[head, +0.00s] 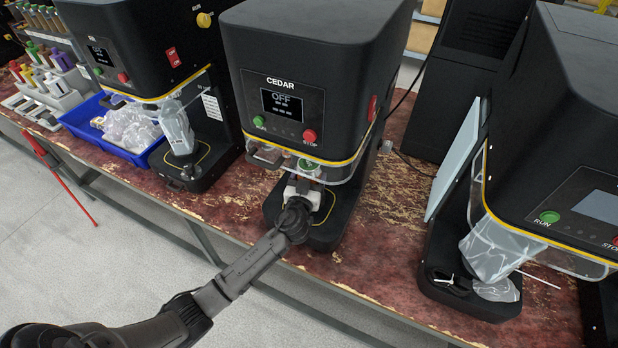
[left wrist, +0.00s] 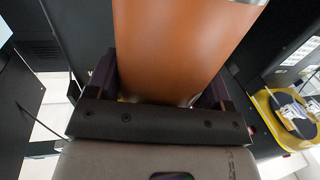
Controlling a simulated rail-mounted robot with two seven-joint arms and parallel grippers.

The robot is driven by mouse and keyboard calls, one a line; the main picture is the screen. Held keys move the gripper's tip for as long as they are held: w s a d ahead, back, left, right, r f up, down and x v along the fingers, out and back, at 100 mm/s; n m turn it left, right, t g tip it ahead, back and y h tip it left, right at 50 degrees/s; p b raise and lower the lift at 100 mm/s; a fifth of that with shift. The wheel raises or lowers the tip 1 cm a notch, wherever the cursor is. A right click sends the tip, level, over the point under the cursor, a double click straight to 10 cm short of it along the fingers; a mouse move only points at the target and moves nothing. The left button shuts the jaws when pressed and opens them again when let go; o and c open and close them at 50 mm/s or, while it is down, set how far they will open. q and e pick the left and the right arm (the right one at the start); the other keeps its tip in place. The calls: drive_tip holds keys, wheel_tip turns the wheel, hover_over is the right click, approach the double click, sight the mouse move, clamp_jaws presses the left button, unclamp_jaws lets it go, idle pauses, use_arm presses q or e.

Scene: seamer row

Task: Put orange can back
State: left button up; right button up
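The orange can (left wrist: 180,45) fills the upper middle of the left wrist view, between the two fingers of my left gripper (left wrist: 165,88). Both fingers lie against its sides, with no clear gap. In the head view my left gripper (head: 303,192) reaches into the front opening of the machine marked CEDAR (head: 295,95), above its base. A round green and white top (head: 309,166) shows just beyond the fingers, under the machine's head. The can's orange side is hidden in that view. CEDAR's display reads OFF. My right gripper is not in view.
Similar black machines stand left (head: 150,50) and right (head: 560,130), each with a cloudy bag-like cover at its front. A blue tray (head: 132,152) holds clear wrapped items. A rack of coloured bottles (head: 50,80) is far left.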

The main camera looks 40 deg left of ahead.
use_arm(q)
drive_tip(key=o, duration=0.4)
drive_tip(key=shift+r+p, duration=0.1)
drive_tip(key=shift+p, duration=0.2)
drive_tip(key=shift+s+d, duration=0.15)
drive_tip(key=shift+s, duration=0.05)
drive_tip(key=f+v, duration=0.1)
drive_tip(key=v, duration=1.2)
drive_tip(key=shift+s+b, duration=0.2)
drive_tip(key=shift+b, duration=0.15)
drive_tip(key=s+d+f+m+g+h, duration=0.1)
drive_tip(key=s+d+f+g+h, duration=0.1)
drive_tip(key=s+f+g, duration=0.5)
drive_tip(key=s, duration=0.6)
drive_tip(key=shift+d+m+h, duration=0.2)
drive_tip(key=shift+m+h, duration=0.1)
drive_tip(key=shift+o, duration=0.2)
drive_tip(key=s+d+f+m+g+h, duration=0.1)
drive_tip(key=s+d+m+g+h, duration=0.4)
drive_tip(key=s, duration=0.7)
drive_tip(key=shift+s+d+f+g, duration=0.3)
drive_tip(key=shift+d+g, duration=0.1)
drive_tip(key=shift+d, duration=0.75)
